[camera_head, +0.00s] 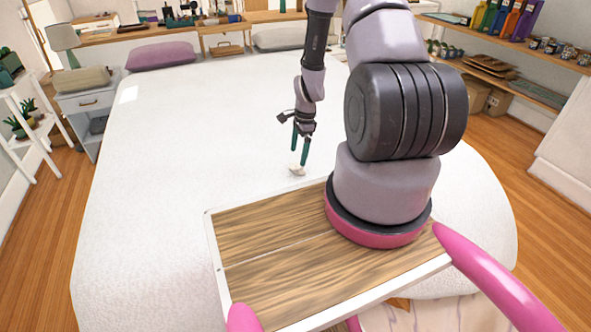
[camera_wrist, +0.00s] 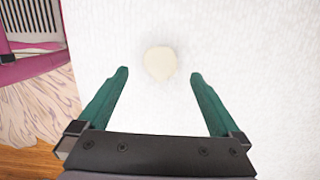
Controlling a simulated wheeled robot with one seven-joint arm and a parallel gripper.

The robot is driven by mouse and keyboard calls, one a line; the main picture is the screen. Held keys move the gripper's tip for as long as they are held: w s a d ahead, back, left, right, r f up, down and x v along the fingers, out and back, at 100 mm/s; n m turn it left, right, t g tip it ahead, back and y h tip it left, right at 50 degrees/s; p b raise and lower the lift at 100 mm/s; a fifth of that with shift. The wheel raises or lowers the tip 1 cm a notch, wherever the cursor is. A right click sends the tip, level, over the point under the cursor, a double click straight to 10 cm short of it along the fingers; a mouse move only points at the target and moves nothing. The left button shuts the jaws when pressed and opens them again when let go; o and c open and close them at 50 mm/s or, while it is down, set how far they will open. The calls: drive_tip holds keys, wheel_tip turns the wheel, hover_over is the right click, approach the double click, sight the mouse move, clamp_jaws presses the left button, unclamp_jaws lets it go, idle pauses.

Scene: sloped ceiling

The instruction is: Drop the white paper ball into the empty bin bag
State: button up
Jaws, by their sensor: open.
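The white paper ball (camera_head: 297,170) is a small off-white lump on the white bed (camera_head: 170,200). In the wrist view the ball (camera_wrist: 159,63) lies between and slightly beyond my fingertips. My gripper (camera_head: 299,157) points down at the ball with its two green fingers apart. In the wrist view my gripper (camera_wrist: 160,75) is open, with bed cover showing between its fingers. I cannot make out an empty bin bag in either view.
The bed around the ball is mostly clear. A purple pillow (camera_head: 162,55) lies at the far left. A grey nightstand (camera_head: 88,102) stands left of the bed, and a shelf (camera_head: 525,48) with bottles and jars is at the right. Wooden floor (camera_head: 60,215) runs along both sides.

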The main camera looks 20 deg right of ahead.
sight(297, 163)
drive_tip(key=shift+w+a+f, duration=0.1)
drive_tip(key=shift+a+f, duration=0.1)
drive_tip(key=shift+f, duration=1.35)
drive_tip(key=shift+a+f, duration=0.15)
drive_tip(key=shift+f, duration=1.35)
drive_tip(key=c, duration=1.5)
wheel_tip(297, 163, up, 10)
drive_tip(key=shift+r, duration=0.1)
